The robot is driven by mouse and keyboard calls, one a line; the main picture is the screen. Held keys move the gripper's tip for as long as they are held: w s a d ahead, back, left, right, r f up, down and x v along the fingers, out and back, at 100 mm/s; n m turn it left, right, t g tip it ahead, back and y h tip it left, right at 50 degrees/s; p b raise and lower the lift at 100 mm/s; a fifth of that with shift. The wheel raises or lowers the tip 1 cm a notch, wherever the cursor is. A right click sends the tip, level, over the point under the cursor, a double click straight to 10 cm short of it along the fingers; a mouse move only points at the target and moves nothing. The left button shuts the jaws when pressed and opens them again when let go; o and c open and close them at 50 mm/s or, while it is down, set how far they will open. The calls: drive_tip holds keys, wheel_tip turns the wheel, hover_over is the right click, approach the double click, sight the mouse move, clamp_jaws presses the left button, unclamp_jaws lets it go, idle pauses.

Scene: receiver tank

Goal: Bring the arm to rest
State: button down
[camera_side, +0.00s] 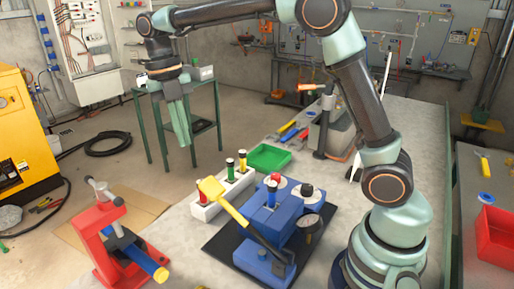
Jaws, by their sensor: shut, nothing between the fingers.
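My gripper (185,138) hangs at the upper left in the side view, pointing down. Its fingers are shut with nothing between them. It is in the air, apart from the things on the workbench, and a green-legged table shows behind it. My arm arches from the lower right over the bench to it. Below and to the right of the gripper is a blue tank assembly (268,215) on a black mat, with a yellow-handled lever tilted across it.
A white block (222,194) holds several coloured-top cylinders. A green tray (268,157) lies behind the tank assembly. A red vise-like stand (103,236) is at the lower left. A red bin (497,240) sits at the right. A yellow machine (22,130) stands at the left.

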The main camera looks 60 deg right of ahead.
drive_tip(key=s+d+m+t, duration=0.3)
drive_tip(key=s+m, duration=0.4)
drive_tip(key=m, duration=0.8)
drive_tip(key=s+d+m+t, duration=0.3)
drive_tip(key=s+m, duration=0.4)
drive_tip(key=m, duration=0.8)
drive_tip(key=shift+s+d+f+t, duration=0.2)
drive_tip(key=shift+d+t, duration=0.15)
drive_tip(key=shift+t, duration=0.35)
